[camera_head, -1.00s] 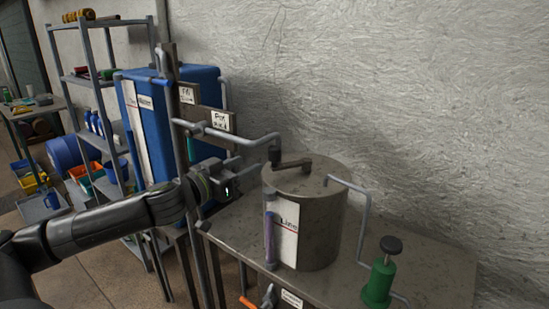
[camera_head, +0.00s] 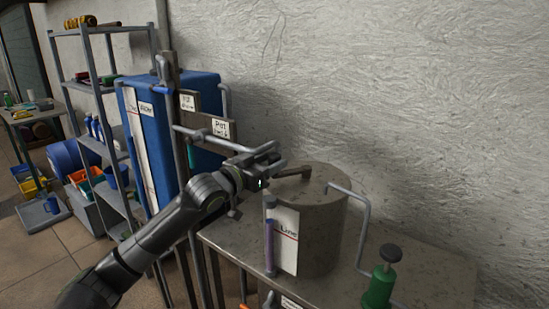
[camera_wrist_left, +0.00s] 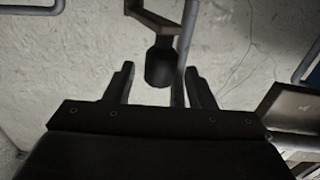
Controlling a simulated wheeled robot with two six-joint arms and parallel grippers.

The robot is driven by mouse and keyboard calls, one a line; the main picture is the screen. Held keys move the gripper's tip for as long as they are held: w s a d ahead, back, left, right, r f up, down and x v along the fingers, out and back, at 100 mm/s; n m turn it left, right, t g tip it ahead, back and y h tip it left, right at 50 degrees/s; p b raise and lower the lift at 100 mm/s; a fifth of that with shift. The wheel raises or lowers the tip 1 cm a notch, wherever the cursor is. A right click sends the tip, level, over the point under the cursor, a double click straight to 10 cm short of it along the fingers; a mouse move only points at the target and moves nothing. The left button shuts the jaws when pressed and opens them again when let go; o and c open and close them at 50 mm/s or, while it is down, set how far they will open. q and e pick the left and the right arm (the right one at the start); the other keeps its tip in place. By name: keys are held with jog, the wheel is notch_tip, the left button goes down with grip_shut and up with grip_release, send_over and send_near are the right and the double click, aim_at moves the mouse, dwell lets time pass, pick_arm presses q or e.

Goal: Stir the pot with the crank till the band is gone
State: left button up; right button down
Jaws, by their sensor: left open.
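The pot (camera_head: 322,235) is a grey lidded cylinder on a metal bench. Its dark crank arm (camera_head: 294,172) lies across the lid. A purple upright tube (camera_head: 269,240) and a white label with a red line are on the pot's front. My left gripper (camera_head: 272,155) is open at the outer end of the crank and hides its knob in the head view. In the left wrist view, the dark crank knob (camera_wrist_left: 160,66) shows between and just ahead of the open fingers (camera_wrist_left: 160,85). I cannot tell whether they touch it. My right gripper is out of view.
A grey pipe (camera_head: 365,215) rises from beside a green hand pump (camera_head: 380,280) to the lid. A post with labelled boards (camera_head: 221,128) and a blue tank (camera_head: 160,125) stand left of the pot. Shelving (camera_head: 100,120) is farther left. The bench's right back is clear.

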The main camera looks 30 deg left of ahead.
pick_arm(q)
jog(key=shift+w+d, duration=0.15)
jog(key=shift+w, duration=1.05)
grip_shut()
